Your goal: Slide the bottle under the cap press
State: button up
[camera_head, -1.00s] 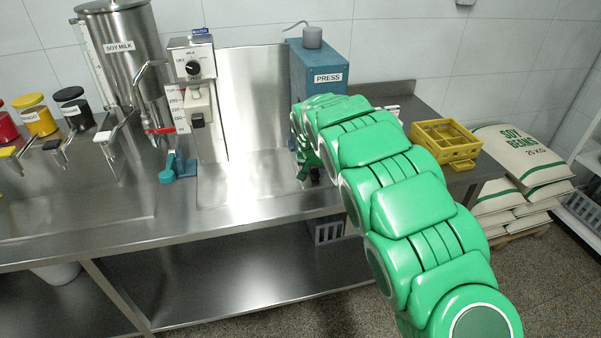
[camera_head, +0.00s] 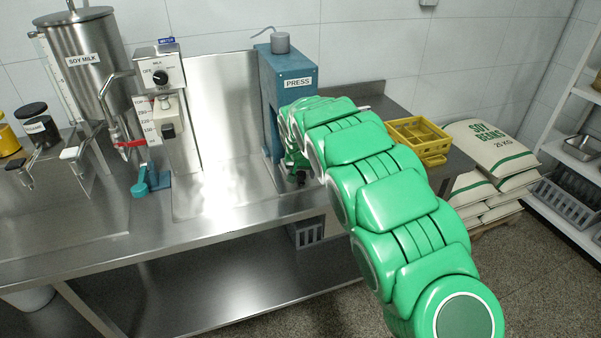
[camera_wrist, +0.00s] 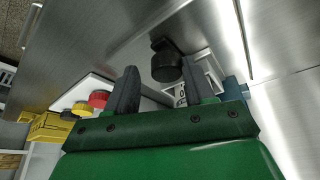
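The blue cap press (camera_head: 286,95), labelled PRESS, stands on the steel counter right of centre in the head view. My gripper (camera_head: 296,168) is low in front of it, mostly hidden behind my green arm. In the wrist view, my gripper (camera_wrist: 160,86) shows two dark fingers set well apart. A dark round cylinder (camera_wrist: 166,66) shows just beyond the fingertips, apart from them as far as I can tell. I cannot tell whether it is part of the press. I cannot clearly make out the bottle in either view; the area under the press is partly hidden by my arm.
A dispenser with a dial (camera_head: 165,100) and a soy milk tank (camera_head: 85,75) stand left of the press. A teal lever piece (camera_head: 150,178) lies before the dispenser. A yellow crate (camera_head: 418,138) is on the right. Soy bean sacks (camera_head: 490,165) are stacked beyond the counter. Counter space (camera_head: 225,190) left of my gripper is clear.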

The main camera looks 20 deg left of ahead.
jog(key=shift+o, duration=0.5)
jog(key=shift+s+a, duration=0.1)
jog(key=v, duration=0.7)
jog(key=shift+s+r, duration=0.2)
jog(key=shift+r, duration=0.15)
